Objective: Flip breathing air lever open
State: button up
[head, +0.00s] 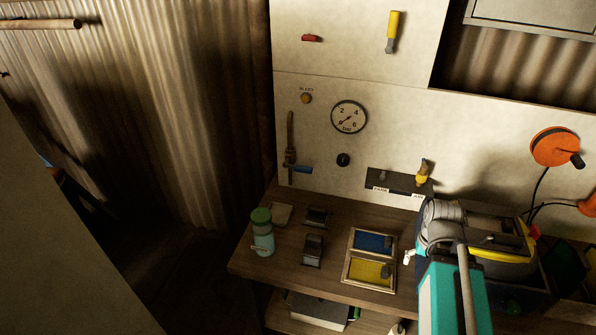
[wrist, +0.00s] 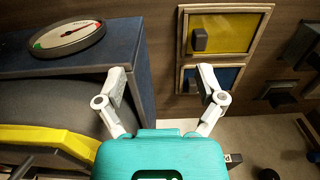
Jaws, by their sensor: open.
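I cannot tell which lever is the breathing air one, as no such label is readable. In the head view a blue lever (head: 300,169) sits low on the wall panel beside an upright pipe (head: 290,140). A yellow lever (head: 393,32) hangs high on the panel, with a small red lever (head: 312,38) to its left. A yellow-handled lever (head: 423,173) stands at a dark labelled plate (head: 385,181). My gripper (wrist: 162,84) is open and empty in the wrist view, its white fingers spread. It touches no lever that I can see.
A tray with blue and yellow compartments (head: 346,271), a green-capped bottle (head: 262,232) and small dark blocks stand on the wooden bench (head: 255,268). A grey and yellow machine (head: 485,262) is at right. An orange reel (head: 553,147) and a pressure gauge (head: 349,117) are on the wall.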

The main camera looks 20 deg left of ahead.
jog(key=shift+f, duration=0.1)
jog(key=c, duration=0.4)
jog(key=shift+w+a+f+n+h+b, duration=0.15)
jog(key=shift+w+f+n+h+b, duration=0.15)
jog(key=shift+w+n+b, duration=0.15)
jog(key=c, duration=0.4)
jog(key=shift+w+a+f+n+t+h+b, duration=0.15)
jog(key=shift+w+f+n+t+b, duration=0.05)
jog(key=shift+w+f+n+b, duration=0.2)
jog(key=shift+w+a+f+n+t+h+b, duration=0.15)
jog(key=shift+w+n+t+b, duration=0.1)
jog(key=shift+w, duration=0.2)
grip_shut()
jog(key=w+a+f+n+t+h+b, duration=0.4)
jog(key=w+a+n+t+b, duration=0.5)
jog(key=w+a+n, duration=0.5)
jog(key=w+a+r+n+t+y+b, duration=0.1)
jog(key=a+n+t+y+b, duration=0.4)
jog(key=a+n, duration=1.5)
jog(key=a+t+b, duration=0.1)
jog(key=a+b, duration=0.3)
jog(key=shift+w+a+r, duration=0.25)
jog(key=shift+w+a, duration=0.05)
jog(key=shift+t, duration=0.25)
